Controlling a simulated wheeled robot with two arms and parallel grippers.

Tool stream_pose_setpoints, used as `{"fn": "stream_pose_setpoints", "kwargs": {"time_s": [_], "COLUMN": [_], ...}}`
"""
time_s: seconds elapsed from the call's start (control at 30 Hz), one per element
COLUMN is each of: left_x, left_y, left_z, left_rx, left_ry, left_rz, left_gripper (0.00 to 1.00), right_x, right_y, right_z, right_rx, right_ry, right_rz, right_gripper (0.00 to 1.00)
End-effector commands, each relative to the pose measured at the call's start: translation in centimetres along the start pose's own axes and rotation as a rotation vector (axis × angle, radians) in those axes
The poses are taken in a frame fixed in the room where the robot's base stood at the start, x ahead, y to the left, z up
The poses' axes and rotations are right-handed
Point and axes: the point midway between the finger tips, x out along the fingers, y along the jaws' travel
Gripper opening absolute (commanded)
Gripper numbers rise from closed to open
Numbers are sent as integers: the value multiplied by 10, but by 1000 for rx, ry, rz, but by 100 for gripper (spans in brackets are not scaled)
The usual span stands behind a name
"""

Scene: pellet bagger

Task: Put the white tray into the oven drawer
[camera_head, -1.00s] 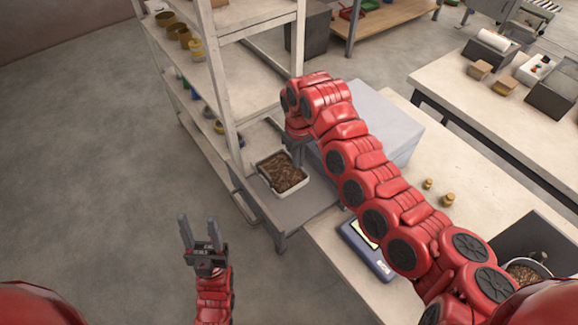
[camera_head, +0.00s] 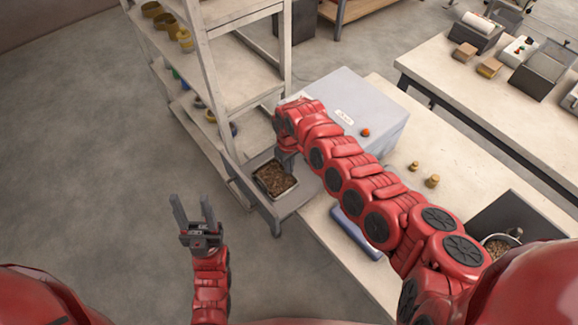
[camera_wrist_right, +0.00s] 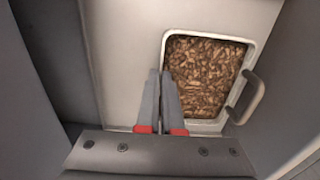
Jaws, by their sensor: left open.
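The white tray (camera_head: 259,187), full of brown pellets, sits on the pulled-out grey oven drawer (camera_head: 308,186), close to its front. The tray also shows in the right wrist view (camera_wrist_right: 249,40), beside a grey bar handle (camera_wrist_right: 247,98). My right gripper (camera_head: 287,160) is at the tray's far edge. In the right wrist view its fingers (camera_wrist_right: 161,75) are close together across the tray's left rim and look shut on it; the contact is partly hidden. My left gripper (camera_head: 191,208) is open and empty above the floor, left of the drawer.
The grey oven body (camera_head: 355,100) stands on the workbench (camera_head: 455,135) behind my right arm. A shelf rack (camera_head: 215,75) with pots stands close behind the drawer. A blue scale (camera_head: 352,235) and small brass weights (camera_head: 432,181) are on the bench. Floor at left is clear.

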Motion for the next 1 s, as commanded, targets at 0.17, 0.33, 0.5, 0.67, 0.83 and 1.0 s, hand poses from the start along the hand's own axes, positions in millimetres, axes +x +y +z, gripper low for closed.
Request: {"fn": "stream_pose_setpoints", "kwargs": {"time_s": [0.17,0.33,0.5,0.67,0.83,1.0], "left_x": [-2,-2,-1,1,-7,-22], "left_y": [0,0,0,0,0,1], "left_z": [0,0,0,0,1,4], "left_rx": [0,0,0,0,0,0], "left_ry": [0,0,0,0,0,0], "left_rz": [0,0,0,0,0,0], "left_gripper": [50,50,50,50,50,50], "right_x": [3,2,2,-2,-20,-57], "right_y": [0,0,0,1,2,2], "right_z": [0,0,0,0,0,0], "right_rx": [0,0,1,1,2,4], "right_ry": [0,0,-1,-1,2,4], "right_rz": [0,0,0,0,0,2], "right_gripper": [5,33,33,33,33,33]}}
